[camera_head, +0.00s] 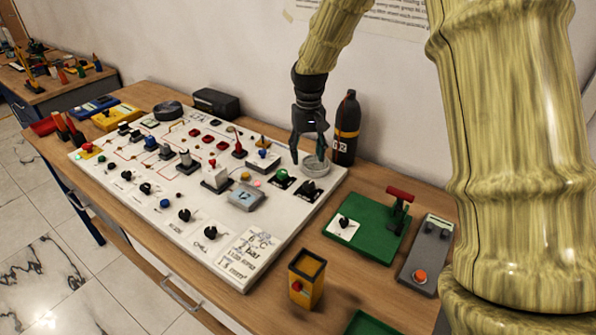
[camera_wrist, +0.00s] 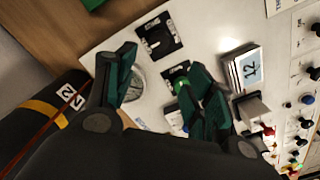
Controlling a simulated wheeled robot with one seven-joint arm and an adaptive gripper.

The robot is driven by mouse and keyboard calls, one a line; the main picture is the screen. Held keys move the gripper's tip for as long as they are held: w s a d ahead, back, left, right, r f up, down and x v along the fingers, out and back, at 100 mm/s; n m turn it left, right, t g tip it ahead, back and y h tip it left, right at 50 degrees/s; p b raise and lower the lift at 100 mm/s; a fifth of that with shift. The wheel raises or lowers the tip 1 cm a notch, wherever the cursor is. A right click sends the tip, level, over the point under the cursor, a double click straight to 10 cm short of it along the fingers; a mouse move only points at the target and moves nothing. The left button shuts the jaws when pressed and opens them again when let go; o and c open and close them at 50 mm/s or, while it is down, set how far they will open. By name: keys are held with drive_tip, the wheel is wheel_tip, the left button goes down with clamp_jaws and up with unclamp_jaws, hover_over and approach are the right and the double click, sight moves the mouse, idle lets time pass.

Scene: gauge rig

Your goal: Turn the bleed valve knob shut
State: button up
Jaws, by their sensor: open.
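A white panel (camera_head: 140,192) carries several knobs, switches and lamps. No readable label tells me which knob is the bleed valve. A green knob (camera_head: 282,175) on a black plate sits near the panel's right end, and a black knob (camera_head: 305,188) on a black plate is beside it. My gripper (camera_head: 308,153) is open above that end of the panel, fingers pointing down. In the wrist view my gripper (camera_wrist: 165,88) has its fingers apart, with the green knob (camera_wrist: 182,84) close to one finger and partly hidden. The black knob (camera_wrist: 157,38) lies farther off, outside the fingers.
A round glass-faced gauge (camera_head: 315,166) sits at the panel's right corner, close to my fingers. A dark bottle with an orange band (camera_head: 347,128) stands just behind. A green board (camera_head: 368,228), a grey box (camera_head: 425,255) and a yellow box (camera_head: 306,278) occupy the table's right side.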

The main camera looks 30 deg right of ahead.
sight(309, 183)
drive_tip(key=s+f, duration=0.1)
drive_tip(key=s+f+p, duration=0.1)
drive_tip(key=s+f, duration=0.1)
drive_tip(key=shift+s+d+f, duration=0.1)
drive_tip(key=shift+d+f, duration=0.05)
drive_tip(key=shift+f, duration=0.15)
drive_tip(key=f, duration=0.1)
drive_tip(key=w+f, duration=0.1)
drive_tip(key=f, duration=0.1)
drive_tip(key=w+f+p, duration=0.1)
drive_tip(key=f, duration=0.1)
drive_tip(key=shift+w, duration=0.2)
drive_tip(key=shift+s+f, duration=0.15)
drive_tip(key=shift+f, duration=0.1)
drive_tip(key=shift+s, duration=0.55)
drive_tip(key=shift+w+f, duration=0.45)
drive_tip(key=shift+f, duration=0.05)
drive_tip(key=shift+s+r, duration=0.2)
drive_tip(key=shift+s, duration=0.05)
drive_tip(key=c, duration=1)
